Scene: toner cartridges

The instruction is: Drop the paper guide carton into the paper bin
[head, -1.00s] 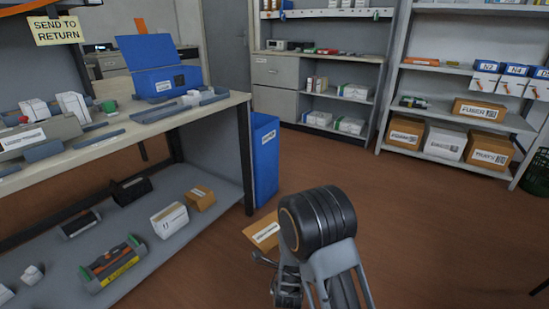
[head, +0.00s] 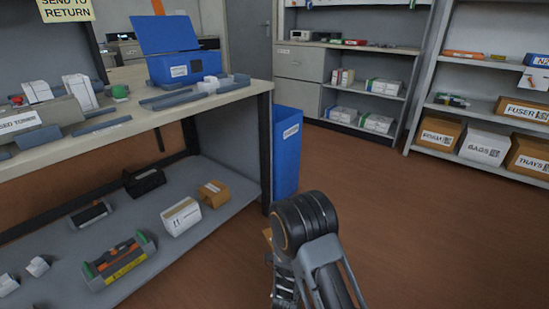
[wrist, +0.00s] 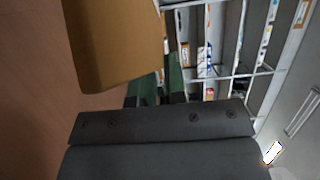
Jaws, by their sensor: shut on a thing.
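The paper guide carton is a flat brown box; in the wrist view the carton (wrist: 115,45) fills the upper left, at the fingertips. My gripper (wrist: 157,90) is shut on it, with the green fingers partly covered by the carton. In the head view only a sliver of the carton (head: 267,236) shows, left of my dark wrist joint; my arm hides the rest. The paper bin (head: 286,158) is a tall blue bin with a small white label, on the floor at the right end of the workbench. The carton appears in front of and below it in the picture.
The workbench (head: 140,118) stands at the left, with cartons and toner parts on its lower shelf (head: 150,225). Its dark end post (head: 265,150) is beside the bin. Shelves with boxes line the back and right. The brown floor (head: 420,230) at the right is clear.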

